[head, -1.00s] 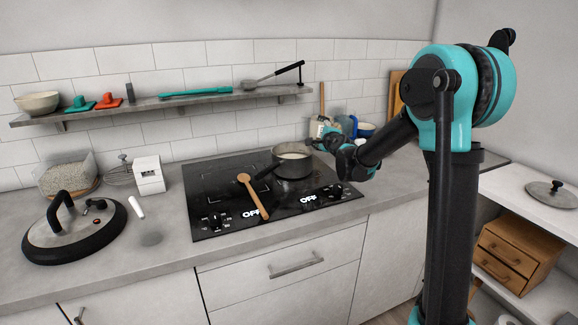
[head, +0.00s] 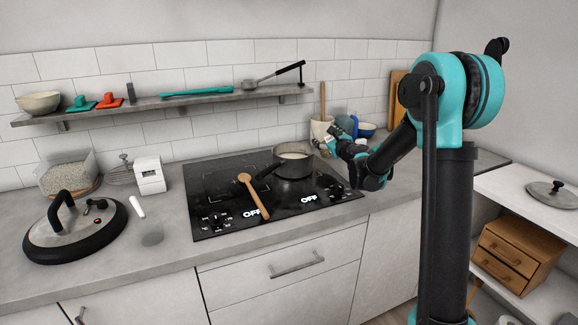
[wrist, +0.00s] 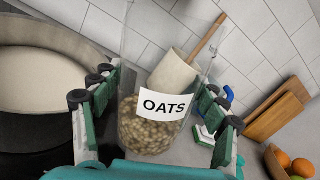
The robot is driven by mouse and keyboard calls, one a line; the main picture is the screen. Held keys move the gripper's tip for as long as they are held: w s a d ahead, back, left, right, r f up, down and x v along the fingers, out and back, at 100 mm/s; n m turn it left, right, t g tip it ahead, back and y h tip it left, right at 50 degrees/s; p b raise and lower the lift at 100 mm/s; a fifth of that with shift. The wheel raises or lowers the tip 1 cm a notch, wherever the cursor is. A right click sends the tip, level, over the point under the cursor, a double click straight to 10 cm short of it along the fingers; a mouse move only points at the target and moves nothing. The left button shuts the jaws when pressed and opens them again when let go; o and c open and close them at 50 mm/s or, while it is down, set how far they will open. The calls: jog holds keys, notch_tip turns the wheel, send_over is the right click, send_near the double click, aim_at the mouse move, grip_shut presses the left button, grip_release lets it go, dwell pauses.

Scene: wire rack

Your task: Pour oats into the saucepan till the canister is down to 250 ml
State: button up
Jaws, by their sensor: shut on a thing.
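The saucepan (head: 294,168) stands on the back right of the hob with pale contents; its wide rim also shows at the left of the wrist view (wrist: 60,110). My gripper (wrist: 160,88) is shut on the clear canister (wrist: 135,50), labelled OATS, with a finger on either side. Oats (wrist: 150,134) fill its lower part; no volume marks are readable. In the head view my gripper (head: 328,146) is just right of the saucepan, and I cannot make out the canister clearly there. No oats are seen falling.
A wooden spoon (head: 252,195) lies across the hob (head: 215,180). A utensil crock (head: 320,128), a blue item, a bowl and cutting boards (head: 397,92) stand behind my gripper. A large lid (head: 75,235) and a clear grain box (head: 65,172) are at left.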

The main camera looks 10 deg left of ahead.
aim_at(327, 123)
jog(key=shift+w+d+m, duration=0.1)
jog(key=shift+d+m, duration=0.1)
jog(key=shift+m, duration=0.1)
jog(key=shift+a, duration=0.15)
jog(key=shift+r+m, duration=1.9)
jog(key=shift+r, duration=0.6)
